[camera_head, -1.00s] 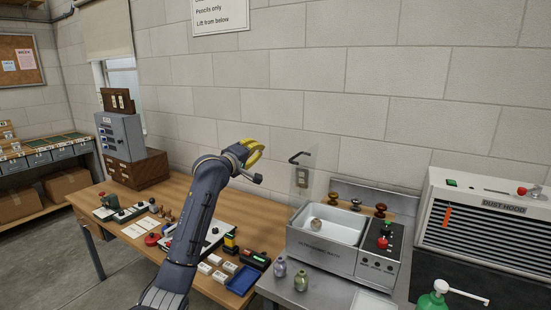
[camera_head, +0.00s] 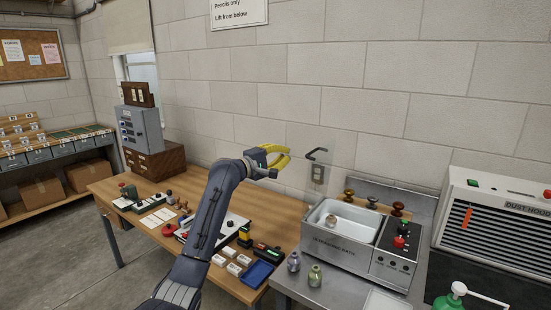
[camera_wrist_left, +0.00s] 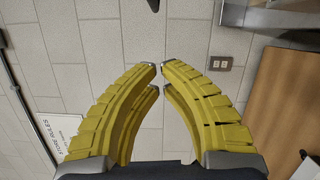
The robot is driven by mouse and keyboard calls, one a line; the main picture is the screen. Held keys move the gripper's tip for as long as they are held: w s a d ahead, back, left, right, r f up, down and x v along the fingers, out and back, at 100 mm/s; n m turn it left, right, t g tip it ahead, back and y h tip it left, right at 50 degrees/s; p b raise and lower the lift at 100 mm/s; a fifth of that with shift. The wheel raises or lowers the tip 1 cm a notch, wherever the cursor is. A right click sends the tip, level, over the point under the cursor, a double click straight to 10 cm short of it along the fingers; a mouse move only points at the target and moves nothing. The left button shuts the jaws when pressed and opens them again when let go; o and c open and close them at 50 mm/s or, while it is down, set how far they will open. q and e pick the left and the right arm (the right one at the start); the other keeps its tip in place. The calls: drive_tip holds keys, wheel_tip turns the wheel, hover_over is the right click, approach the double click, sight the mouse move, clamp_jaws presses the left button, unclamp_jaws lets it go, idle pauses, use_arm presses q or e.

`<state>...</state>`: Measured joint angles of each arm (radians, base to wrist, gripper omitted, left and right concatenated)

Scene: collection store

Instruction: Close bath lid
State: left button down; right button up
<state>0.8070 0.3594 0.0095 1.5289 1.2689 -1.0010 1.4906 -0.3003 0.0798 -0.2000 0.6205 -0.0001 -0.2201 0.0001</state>
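The grey ultrasonic bath (camera_head: 338,250) stands on the metal bench at the right, with a small round pot (camera_head: 331,220) in its basin. Its clear lid stands raised, its outline faint against the wall, with a black bar handle (camera_head: 317,153) at the upper left. My left gripper (camera_head: 285,160) is to the left of the handle, apart from it. In the left wrist view the yellow fingers (camera_wrist_left: 160,67) have their tips almost together, with nothing between them. My right gripper is not in view.
Brown and gold knobbed items (camera_head: 372,201) stand behind the bath. Two small vases (camera_head: 315,276) stand in front of it. A wall socket (camera_head: 318,174) is behind the lid. The wooden table (camera_head: 112,190) holds trays and boxes. A dust hood (camera_head: 500,225) is at the right.

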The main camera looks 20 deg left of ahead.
use_arm(q)
drive_tip(key=w+d, duration=0.2)
drive_tip(key=d, duration=0.3)
drive_tip(key=shift+w+d+r, duration=0.25)
drive_tip(key=shift+w+d, duration=0.05)
drive_tip(key=shift+w, duration=0.05)
idle(0.4)
